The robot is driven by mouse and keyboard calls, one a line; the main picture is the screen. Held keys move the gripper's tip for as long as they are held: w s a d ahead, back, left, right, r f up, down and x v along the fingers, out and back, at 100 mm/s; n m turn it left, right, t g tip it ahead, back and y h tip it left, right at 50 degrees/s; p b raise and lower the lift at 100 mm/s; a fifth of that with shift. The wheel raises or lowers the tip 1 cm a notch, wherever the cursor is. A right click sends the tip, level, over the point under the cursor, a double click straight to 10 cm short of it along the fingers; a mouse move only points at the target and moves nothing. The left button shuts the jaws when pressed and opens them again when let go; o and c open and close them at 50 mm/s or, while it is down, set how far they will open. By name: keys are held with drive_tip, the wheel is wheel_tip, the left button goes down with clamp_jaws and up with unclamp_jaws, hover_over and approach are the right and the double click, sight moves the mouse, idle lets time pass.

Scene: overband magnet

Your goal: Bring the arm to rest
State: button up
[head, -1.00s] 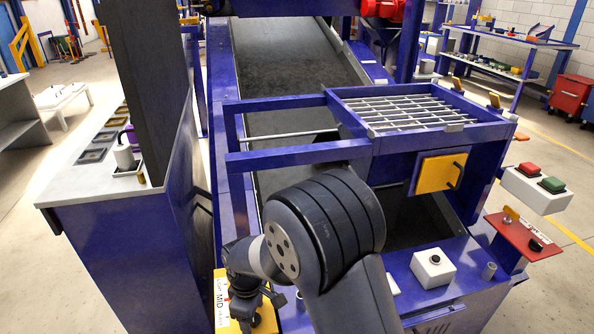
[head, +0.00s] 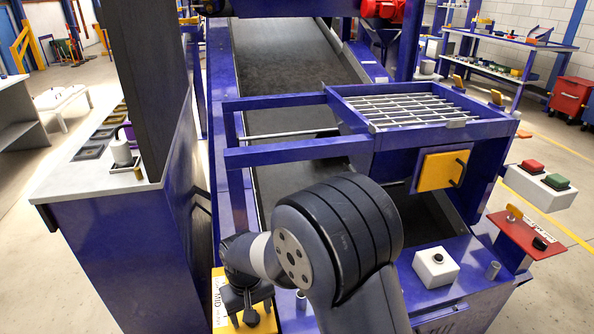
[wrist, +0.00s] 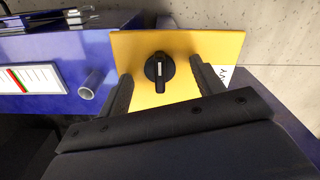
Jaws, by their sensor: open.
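My gripper (head: 249,309) is at the lower left of the head view, pointing down over a yellow panel (head: 219,287). In the wrist view my gripper (wrist: 158,75) is open, with its two dark fingers apart. The yellow panel (wrist: 205,45) fills the middle of that view. A black rotary knob (wrist: 160,71) with a pale mark on it shows between the fingers. No contact with the fingers is visible. My arm bends across the front of the conveyor frame in the head view.
A blue conveyor frame (head: 228,110) with a dark belt (head: 290,60) lies ahead. A grate-topped hopper (head: 420,108) is at the right. A grey-topped counter (head: 70,187) is at the left.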

drive_tip(key=m+b, duration=0.1)
drive_tip(key=m, duration=0.2)
drive_tip(key=shift+f, duration=0.1)
drive_tip(key=shift+r+p, duration=0.6)
drive_tip(key=shift+r, duration=1.8)
